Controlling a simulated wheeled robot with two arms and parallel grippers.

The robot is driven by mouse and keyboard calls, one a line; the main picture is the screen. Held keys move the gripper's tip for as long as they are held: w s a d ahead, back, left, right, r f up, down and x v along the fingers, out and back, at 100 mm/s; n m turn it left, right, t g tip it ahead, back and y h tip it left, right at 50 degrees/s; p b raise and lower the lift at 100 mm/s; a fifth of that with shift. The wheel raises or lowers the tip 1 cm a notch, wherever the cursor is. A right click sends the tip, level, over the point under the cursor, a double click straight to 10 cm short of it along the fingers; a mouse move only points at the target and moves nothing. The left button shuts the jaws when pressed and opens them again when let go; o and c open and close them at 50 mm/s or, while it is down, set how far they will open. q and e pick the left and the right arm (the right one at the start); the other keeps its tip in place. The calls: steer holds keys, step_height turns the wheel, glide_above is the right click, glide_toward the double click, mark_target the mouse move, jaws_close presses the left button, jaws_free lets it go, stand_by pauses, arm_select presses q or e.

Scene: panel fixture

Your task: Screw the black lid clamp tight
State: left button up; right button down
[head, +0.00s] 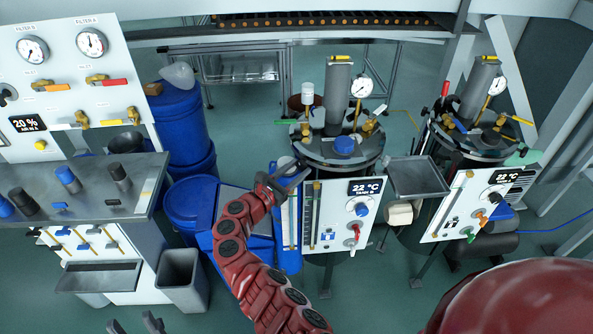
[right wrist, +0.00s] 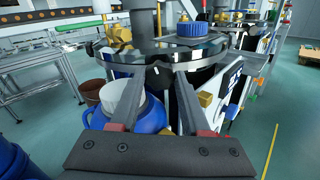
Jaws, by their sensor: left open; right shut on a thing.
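My right gripper (head: 290,172) is at the near left rim of the left tank's round lid (head: 318,150), with its red arm rising from below. In the right wrist view, the two fingers of this gripper (right wrist: 158,76) close on the black lid clamp (right wrist: 160,70) at the lid's edge. The clamp is small and dark there, and the fingers partly hide it; its tightness cannot be told. A blue cap (head: 344,146) sits on the lid. My left gripper (head: 136,325) is open and empty at the bottom left edge, far from the tank.
The tank's front panel (head: 335,235) carries a display, a knob and a red valve. A metal tray (head: 418,177) stands between this tank and the right tank (head: 470,130). Blue barrels (head: 180,125) are behind left. A white-capped blue container (right wrist: 150,115) is close below the fingers.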

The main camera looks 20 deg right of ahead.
steer(key=m+b, duration=0.2)
steer(key=m, duration=0.1)
steer(key=shift+f+m, duration=0.2)
steer(key=shift+m, duration=0.1)
steer(key=shift+r+m+b, duration=0.1)
steer(key=shift+m+b, duration=0.5)
steer(key=shift+m, duration=0.4)
steer(key=shift+c, duration=1.9)
jaws_free()
